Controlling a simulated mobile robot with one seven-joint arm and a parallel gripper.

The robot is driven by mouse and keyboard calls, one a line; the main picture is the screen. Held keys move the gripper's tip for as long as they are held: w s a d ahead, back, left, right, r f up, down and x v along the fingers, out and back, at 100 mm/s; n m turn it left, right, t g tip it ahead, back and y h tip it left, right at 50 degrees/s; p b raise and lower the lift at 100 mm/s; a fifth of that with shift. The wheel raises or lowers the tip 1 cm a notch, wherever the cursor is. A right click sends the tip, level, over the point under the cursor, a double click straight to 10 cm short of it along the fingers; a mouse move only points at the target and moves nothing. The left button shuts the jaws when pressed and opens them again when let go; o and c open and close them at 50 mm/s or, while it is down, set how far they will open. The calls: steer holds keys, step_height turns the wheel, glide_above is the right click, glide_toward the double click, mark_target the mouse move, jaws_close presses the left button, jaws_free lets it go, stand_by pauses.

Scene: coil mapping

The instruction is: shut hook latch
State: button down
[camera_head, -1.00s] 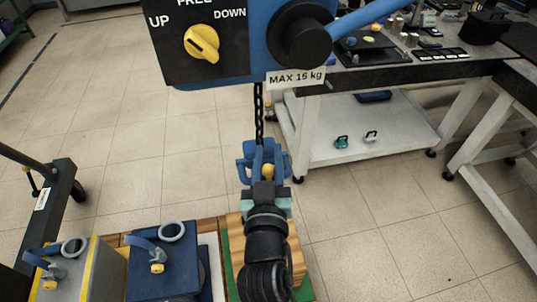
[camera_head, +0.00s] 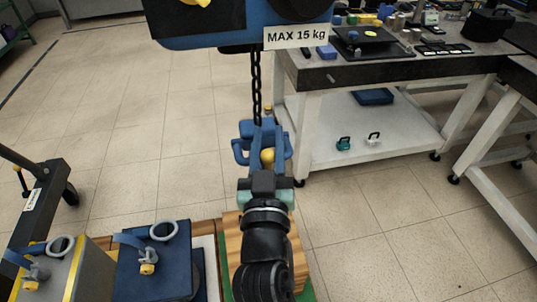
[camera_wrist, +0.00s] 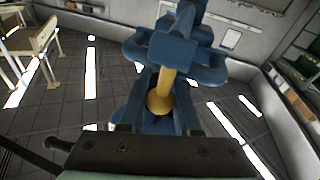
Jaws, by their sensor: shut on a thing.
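The blue hook (camera_head: 245,150) hangs on a black chain (camera_head: 256,90) below the blue hoist (camera_head: 215,30), whose label reads "MAX 15 kg". A yellow latch with a rounded end (camera_head: 267,156) shows at the hook's middle. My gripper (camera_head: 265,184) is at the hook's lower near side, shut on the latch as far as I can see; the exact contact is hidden. In the wrist view, the yellow latch (camera_wrist: 161,100) stands between blue parts just ahead of the dark gripper body, with the blue hook (camera_wrist: 185,48) beyond. I cannot tell whether the latch closes the hook.
A blue block (camera_head: 150,270) and a grey block with yellow edges (camera_head: 58,275), both with ring tops, stand at lower left. A wooden block (camera_head: 232,240) is beneath my arm. A workbench (camera_head: 400,75) stands at right. The floor at left is mostly clear.

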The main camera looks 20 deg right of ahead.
steer(key=shift+s+a+f+t+h+b, duration=0.1)
steer(key=shift+s+f+t+h+b, duration=0.3)
steer(key=shift+b, duration=2.1)
steer(key=shift+r, duration=0.2)
